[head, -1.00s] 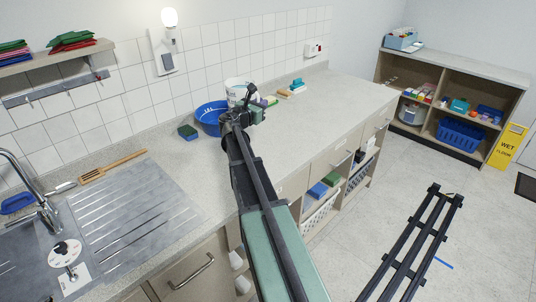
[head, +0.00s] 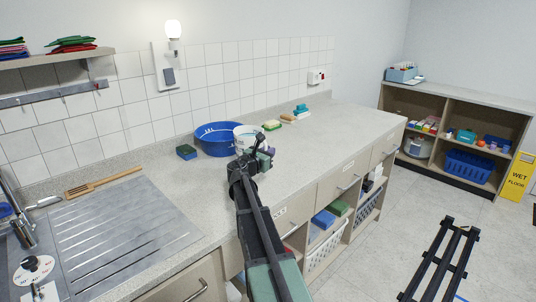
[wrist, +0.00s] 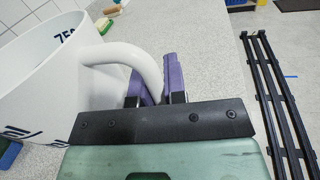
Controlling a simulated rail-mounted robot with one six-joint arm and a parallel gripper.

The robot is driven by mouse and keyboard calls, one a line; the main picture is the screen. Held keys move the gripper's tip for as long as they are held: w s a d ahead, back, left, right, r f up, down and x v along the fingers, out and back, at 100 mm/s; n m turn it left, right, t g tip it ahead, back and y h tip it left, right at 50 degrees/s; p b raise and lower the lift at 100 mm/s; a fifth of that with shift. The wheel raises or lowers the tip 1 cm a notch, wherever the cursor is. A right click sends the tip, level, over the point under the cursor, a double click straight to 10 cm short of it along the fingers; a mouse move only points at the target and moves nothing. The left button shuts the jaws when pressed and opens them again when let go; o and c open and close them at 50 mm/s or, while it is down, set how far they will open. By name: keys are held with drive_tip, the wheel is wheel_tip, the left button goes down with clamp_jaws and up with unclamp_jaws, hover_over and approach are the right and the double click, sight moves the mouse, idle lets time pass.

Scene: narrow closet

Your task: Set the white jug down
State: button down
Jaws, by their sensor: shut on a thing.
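The white jug (head: 247,137) shows in the head view just beyond my gripper (head: 258,158), in front of the blue basin on the worktop (head: 218,180). In the wrist view the jug (wrist: 50,75) fills the left side, with dark markings on its wall and its open rim up. My gripper (wrist: 160,88) has purple finger pads and is shut on the jug's white handle. The jug looks roughly upright. Its base is hidden, so I cannot tell whether it touches the worktop.
A blue basin (head: 217,140) stands behind the jug. A dark blue and green sponge (head: 186,152) lies left of it. The worktop's right part is clear. A steel draining board (head: 110,235) is at left.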

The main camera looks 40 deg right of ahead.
wheel_tip(320, 180, down, 6)
drive_tip(key=b, duration=0.4)
drive_tip(key=shift+r+b, duration=0.15)
drive_tip(key=shift+b, duration=0.15)
drive_tip(key=shift+r, duration=0.2)
drive_tip(key=shift+f, duration=0.1)
drive_tip(key=c, duration=1.2)
unclamp_jaws()
drive_tip(key=shift+o, duration=0.2)
drive_tip(key=shift+s+a, duration=0.1)
drive_tip(key=shift+a, duration=0.15)
drive_tip(key=v, duration=1.1)
drive_tip(key=shift+s+a, duration=0.15)
drive_tip(key=shift+a, duration=0.1)
